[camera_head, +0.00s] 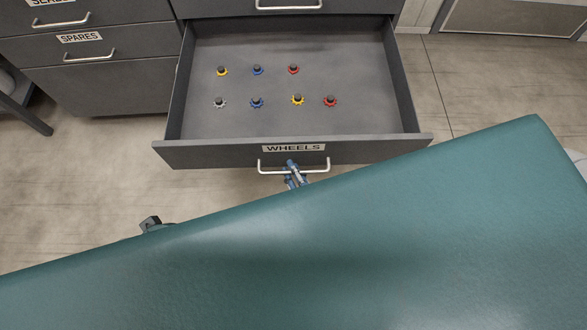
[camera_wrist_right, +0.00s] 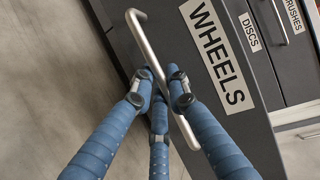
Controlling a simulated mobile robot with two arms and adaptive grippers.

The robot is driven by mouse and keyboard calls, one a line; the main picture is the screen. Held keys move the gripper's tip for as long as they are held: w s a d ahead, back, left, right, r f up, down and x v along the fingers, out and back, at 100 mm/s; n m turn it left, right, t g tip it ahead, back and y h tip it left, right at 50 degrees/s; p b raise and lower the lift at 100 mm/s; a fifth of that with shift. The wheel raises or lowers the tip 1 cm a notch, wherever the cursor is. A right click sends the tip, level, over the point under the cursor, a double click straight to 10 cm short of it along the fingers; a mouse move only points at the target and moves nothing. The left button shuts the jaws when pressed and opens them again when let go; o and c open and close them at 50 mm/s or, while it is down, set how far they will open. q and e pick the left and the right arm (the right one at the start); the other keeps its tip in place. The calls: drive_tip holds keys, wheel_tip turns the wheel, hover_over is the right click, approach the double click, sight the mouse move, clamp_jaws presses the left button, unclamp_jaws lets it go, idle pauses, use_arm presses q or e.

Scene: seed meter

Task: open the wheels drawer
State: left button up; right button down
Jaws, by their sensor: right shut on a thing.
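The grey wheels drawer (camera_head: 215,153) stands pulled out, with its inside showing in the head view. Its front bears the label WHEELS (camera_head: 293,148), which also shows large in the right wrist view (camera_wrist_right: 217,55). Several small wheels in yellow, blue, red and grey lie in two rows on the drawer floor. My right gripper (camera_head: 293,168) is at the middle of the silver bar handle (camera_head: 265,168). In the right wrist view its blue fingers (camera_wrist_right: 160,88) are shut around the handle (camera_wrist_right: 146,43). My left gripper is not clearly visible; a dark part (camera_head: 152,223) shows at the left.
A drawer labelled SPARES (camera_head: 80,38) is shut at the left. A large green surface (camera_head: 350,240) fills the foreground and hides my arms. Bare floor (camera_head: 60,170) lies left of the drawer.

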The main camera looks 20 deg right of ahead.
drive_tip(key=c, duration=2)
unclamp_jaws()
drive_tip(key=shift+s, duration=0.1)
drive_tip(key=v, duration=1.1)
drive_tip(key=shift+s, duration=0.4)
